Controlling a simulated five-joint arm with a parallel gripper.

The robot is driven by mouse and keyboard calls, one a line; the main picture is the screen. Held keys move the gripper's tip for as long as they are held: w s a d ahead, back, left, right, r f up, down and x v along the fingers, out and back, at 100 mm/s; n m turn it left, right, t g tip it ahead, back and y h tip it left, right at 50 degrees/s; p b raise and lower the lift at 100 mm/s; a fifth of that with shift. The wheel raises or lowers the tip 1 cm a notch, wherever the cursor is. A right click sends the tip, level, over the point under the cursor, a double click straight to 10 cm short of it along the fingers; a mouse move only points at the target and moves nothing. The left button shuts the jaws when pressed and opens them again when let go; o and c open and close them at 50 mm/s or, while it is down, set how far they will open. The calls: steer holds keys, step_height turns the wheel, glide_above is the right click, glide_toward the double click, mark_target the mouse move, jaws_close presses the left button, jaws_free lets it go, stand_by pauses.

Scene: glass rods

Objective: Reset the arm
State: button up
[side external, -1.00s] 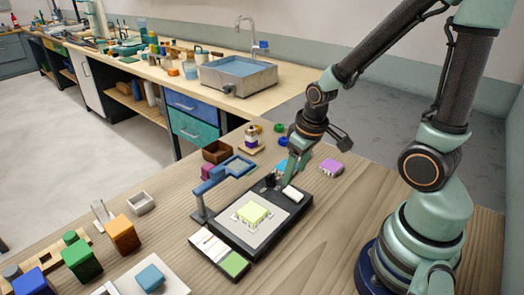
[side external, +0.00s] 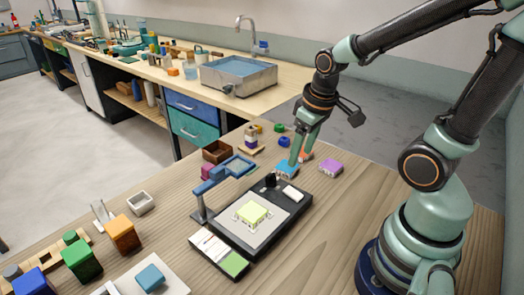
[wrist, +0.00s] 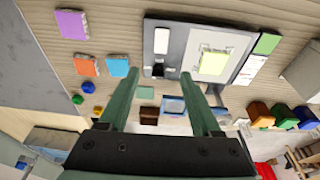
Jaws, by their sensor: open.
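My gripper (side external: 300,158) is open and empty, raised above the far side of the wooden table, in line with the blue block (side external: 285,171) in the side view. In the wrist view the gripper's (wrist: 160,73) two fingers stand wide apart with nothing held between them. A black tray-like station (side external: 232,232) lies below and nearer the camera. It bears a pale yellow-green block (side external: 252,213) on a light pad, a white piece (side external: 292,193) and a small black knob (side external: 270,180). The gripper is apart from the station.
Orange (wrist: 86,66) and purple (side external: 330,167) blocks lie near the blue one. A blue frame on a post (side external: 200,210) rises beside the station. Orange (side external: 122,234) and green (side external: 82,262) boxes stand at the front left. The table right of the station is clear.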

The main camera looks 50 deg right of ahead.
steer(key=a+r+t, duration=0.3)
steer(key=a+r, duration=0.1)
steer(key=r, duration=0.5)
steer(key=shift+a+r, duration=0.2)
steer(key=shift+a, duration=0.1)
stand_by(0.4)
